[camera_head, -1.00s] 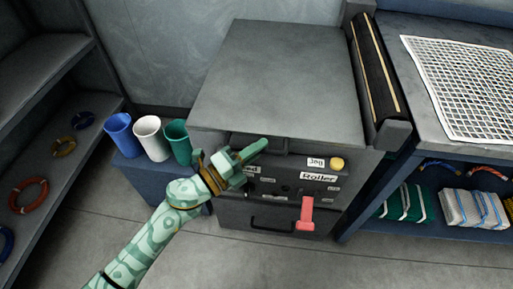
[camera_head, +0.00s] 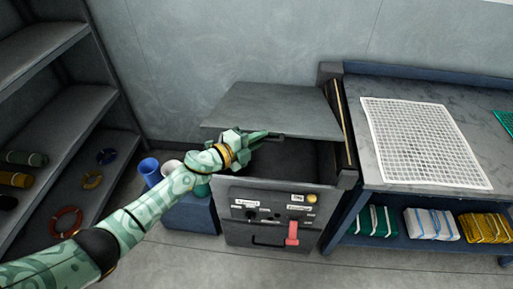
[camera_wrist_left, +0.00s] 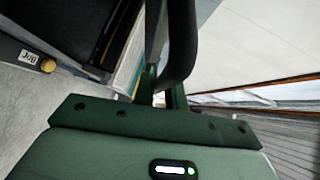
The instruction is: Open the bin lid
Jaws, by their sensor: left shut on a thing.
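The grey bin lid (camera_head: 275,107) is tilted up at its front edge in the head view. The dark inside of the bin (camera_head: 295,160) shows beneath it. My left gripper (camera_head: 257,138) is at the lid's front edge, shut on the dark lid handle, which shows as a dark curved bar in the left wrist view (camera_wrist_left: 181,45). The bin's front panel (camera_head: 270,208) carries labels, a yellow button (camera_head: 312,198) and a red lever (camera_head: 292,232). My fingers hide part of the handle. My right gripper is not in view.
A workbench (camera_head: 440,200) with a white mesh sheet (camera_head: 420,140) stands to the right, with bundled nets on its lower shelf. Cups (camera_head: 150,171) stand on a blue box (camera_head: 192,213) left of the bin. Shelves (camera_head: 75,125) line the left. The floor in front is clear.

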